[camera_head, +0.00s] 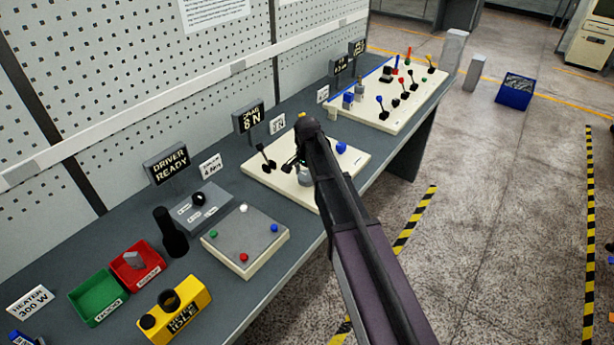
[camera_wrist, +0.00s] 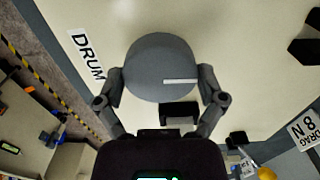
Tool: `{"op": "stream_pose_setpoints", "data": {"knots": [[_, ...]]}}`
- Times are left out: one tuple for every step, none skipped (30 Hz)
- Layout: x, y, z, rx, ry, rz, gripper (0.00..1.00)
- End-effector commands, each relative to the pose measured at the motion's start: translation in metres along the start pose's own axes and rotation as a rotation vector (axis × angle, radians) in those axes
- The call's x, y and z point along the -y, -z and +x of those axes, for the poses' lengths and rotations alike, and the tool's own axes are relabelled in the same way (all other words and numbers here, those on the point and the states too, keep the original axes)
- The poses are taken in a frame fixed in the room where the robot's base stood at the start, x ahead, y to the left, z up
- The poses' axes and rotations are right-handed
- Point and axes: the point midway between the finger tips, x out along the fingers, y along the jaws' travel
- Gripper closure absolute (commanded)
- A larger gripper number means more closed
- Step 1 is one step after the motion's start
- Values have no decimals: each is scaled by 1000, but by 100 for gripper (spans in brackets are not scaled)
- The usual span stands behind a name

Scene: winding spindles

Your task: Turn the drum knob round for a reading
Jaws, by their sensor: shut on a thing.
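The drum knob (camera_wrist: 158,58) is a round grey knob with a white index line (camera_wrist: 181,81) on its top, pointing right in the wrist view. It stands on a cream panel (camera_wrist: 246,50) beside the printed word DRUM (camera_wrist: 88,57). My gripper (camera_wrist: 161,84) is shut on the knob, with one finger on each side of it. In the head view my arm comes down over the panel (camera_head: 262,176), and the grey knob (camera_head: 305,178) is partly hidden by my gripper.
A black lever (camera_head: 266,157) and a blue knob (camera_head: 341,147) flank my gripper. A grey button box (camera_head: 245,240) is nearer, and another cream panel (camera_head: 398,95) with several levers lies farther along the bench.

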Motion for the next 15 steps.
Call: {"op": "stream_pose_setpoints", "data": {"knots": [[0,-1,0,1,0,42,59],[0,-1,0,1,0,68,59],[0,-1,0,1,0,101,59],[0,-1,0,1,0,125,59],[0,-1,0,1,0,147,59],[0,-1,0,1,0,175,59],[0,-1,0,1,0,195,59],[0,-1,0,1,0,214,59],[0,-1,0,1,0,236,59],[0,-1,0,1,0,252,59],[0,-1,0,1,0,265,59],[0,-1,0,1,0,283,59],[0,-1,0,1,0,293,59],[0,-1,0,1,0,303,59],[0,-1,0,1,0,314,59]]}}
